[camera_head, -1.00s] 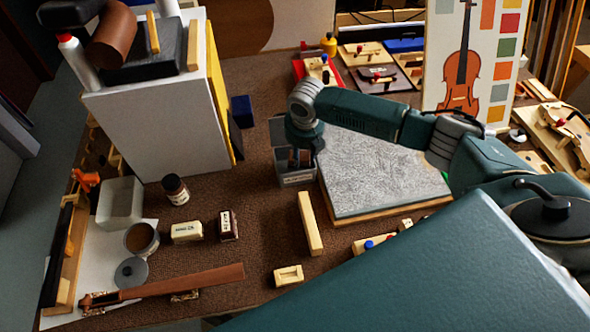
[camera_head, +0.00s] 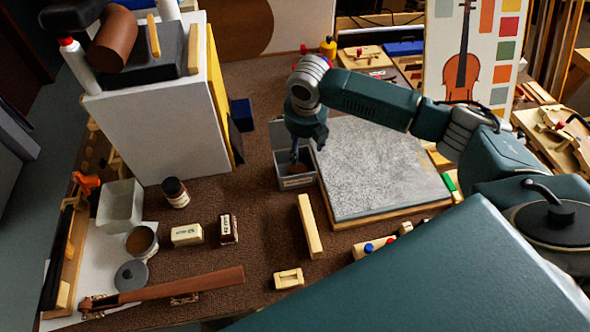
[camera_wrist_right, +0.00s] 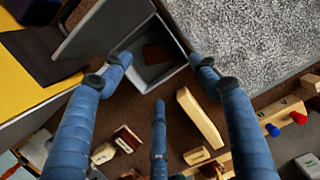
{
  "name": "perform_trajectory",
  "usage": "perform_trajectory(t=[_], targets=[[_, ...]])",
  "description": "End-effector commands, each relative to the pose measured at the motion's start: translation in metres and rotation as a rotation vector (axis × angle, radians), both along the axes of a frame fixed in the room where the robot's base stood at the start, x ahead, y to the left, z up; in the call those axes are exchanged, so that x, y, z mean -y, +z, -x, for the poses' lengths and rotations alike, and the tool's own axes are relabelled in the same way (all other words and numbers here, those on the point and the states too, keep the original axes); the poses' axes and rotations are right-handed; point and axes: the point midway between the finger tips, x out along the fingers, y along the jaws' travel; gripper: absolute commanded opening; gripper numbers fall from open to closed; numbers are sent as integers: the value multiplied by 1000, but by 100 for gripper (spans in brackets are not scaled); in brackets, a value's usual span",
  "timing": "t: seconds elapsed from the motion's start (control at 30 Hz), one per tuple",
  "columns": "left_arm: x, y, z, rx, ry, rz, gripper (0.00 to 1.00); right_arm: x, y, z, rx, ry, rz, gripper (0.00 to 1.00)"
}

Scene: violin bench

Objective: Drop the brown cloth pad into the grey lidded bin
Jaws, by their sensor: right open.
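The brown cloth pad (camera_wrist_right: 157,54) lies inside the grey lidded bin (camera_head: 297,183), as the right wrist view shows. A bit of the pad (camera_head: 299,168) also shows in the head view below my fingers. The bin's interior (camera_wrist_right: 150,74) is visible in the wrist view, and its lid (camera_wrist_right: 106,28) stands open on the left side. My right gripper (camera_head: 296,155) is above the bin's opening with its fingers spread and empty. In the wrist view the right gripper (camera_wrist_right: 152,82) has the bin beyond its fingertips. My left gripper is in no view.
A grey stone slab (camera_head: 375,165) on a wooden board lies just right of the bin. A wooden bar (camera_head: 309,226) lies in front. A tall white box (camera_head: 165,120) stands to the left. Dark mat is clear between the bin and the small bottle (camera_head: 175,192).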

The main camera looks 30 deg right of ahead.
Motion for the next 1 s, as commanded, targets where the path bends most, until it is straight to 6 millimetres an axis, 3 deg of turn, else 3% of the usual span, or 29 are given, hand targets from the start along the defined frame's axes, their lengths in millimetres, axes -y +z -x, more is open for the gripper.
perform_trajectory(t=[0.1,0.3,0.83,1.0], targets=[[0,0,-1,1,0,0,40,-2,24,4,3,0,0,62],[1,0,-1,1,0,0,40,-3,46,9,2,0,1,62],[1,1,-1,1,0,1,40,-4,51,10,0,-1,1,62],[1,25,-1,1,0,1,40,-4,76,10,1,-1,0,62]])
